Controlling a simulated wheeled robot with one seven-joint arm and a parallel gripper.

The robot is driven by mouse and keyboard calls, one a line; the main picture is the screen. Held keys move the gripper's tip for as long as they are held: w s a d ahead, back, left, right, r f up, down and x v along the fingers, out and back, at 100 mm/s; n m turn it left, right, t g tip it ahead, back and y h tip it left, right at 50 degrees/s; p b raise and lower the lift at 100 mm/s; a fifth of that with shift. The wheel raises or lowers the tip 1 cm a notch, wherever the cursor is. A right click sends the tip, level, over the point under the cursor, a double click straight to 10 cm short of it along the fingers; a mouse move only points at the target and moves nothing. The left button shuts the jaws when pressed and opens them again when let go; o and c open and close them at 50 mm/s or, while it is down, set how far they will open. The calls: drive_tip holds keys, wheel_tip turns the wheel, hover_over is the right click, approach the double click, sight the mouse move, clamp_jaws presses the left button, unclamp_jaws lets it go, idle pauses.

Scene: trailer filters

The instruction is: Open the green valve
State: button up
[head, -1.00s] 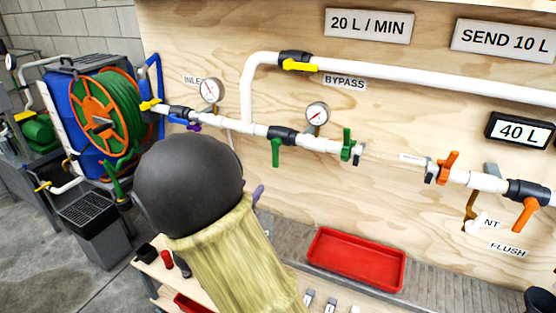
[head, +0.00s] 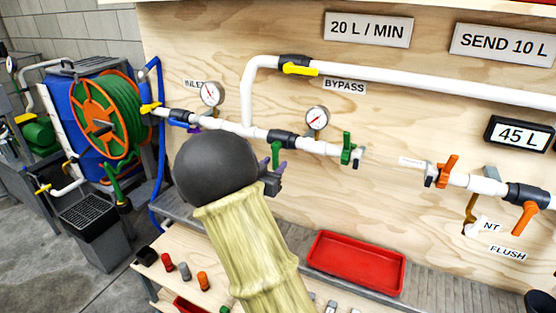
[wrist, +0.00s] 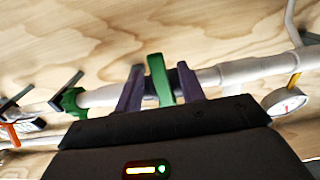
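The green valve handle (head: 276,152) hangs down from a dark valve body (head: 283,138) on the white pipe, crosswise to the pipe. In the wrist view the green handle (wrist: 160,82) stands upright between the two purple fingers of my gripper (wrist: 160,76). A small gap shows on each side of it, so my gripper is open around the handle. In the head view my gripper (head: 277,175) is just below the handle, partly hidden by my arm. A second green part, a clamp (head: 347,148), sits farther right on the pipe and also shows in the wrist view (wrist: 70,101).
Pressure gauges (head: 317,118) stand above the pipe. A yellow-handled bypass valve (head: 298,69) is higher up; orange handles (head: 525,217) are at right. A display (head: 519,133) reads 45 L. A red tray (head: 356,262) lies on the bench below.

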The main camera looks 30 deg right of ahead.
sight(274, 163)
drive_tip(key=shift+x, duration=1.75)
drive_tip(key=shift+c, duration=0.5)
clamp_jaws()
